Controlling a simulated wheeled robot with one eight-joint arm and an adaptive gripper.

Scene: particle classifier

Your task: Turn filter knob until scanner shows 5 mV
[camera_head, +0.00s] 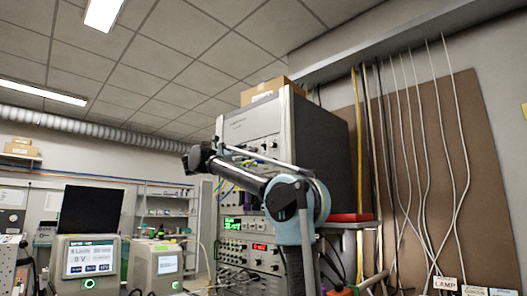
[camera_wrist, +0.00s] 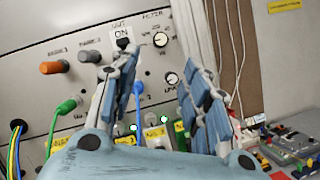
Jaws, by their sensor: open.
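In the wrist view, a light grey panel fills the left and middle. A small round dial-like knob (camera_wrist: 160,40) sits under a label that seems to read FILTER. A second similar knob (camera_wrist: 171,79) is below it. My gripper (camera_wrist: 157,66) is open, its two fingers spread on either side of these knobs; contact with them cannot be told. In the head view, an instrument screen (camera_head: 90,258) at lower left seems to show 0 V. Green digits (camera_head: 245,224) and red digits (camera_head: 260,246) glow on the rack. I cannot tell which display is the scanner.
The panel also has an orange knob (camera_wrist: 52,68), a grey knob (camera_wrist: 88,55) and a black knob (camera_wrist: 122,44) by an ON label. A green plug (camera_wrist: 66,106) and a blue plug (camera_wrist: 138,88) with cables stick out below. Hanging cables (camera_head: 420,150) line the right wall.

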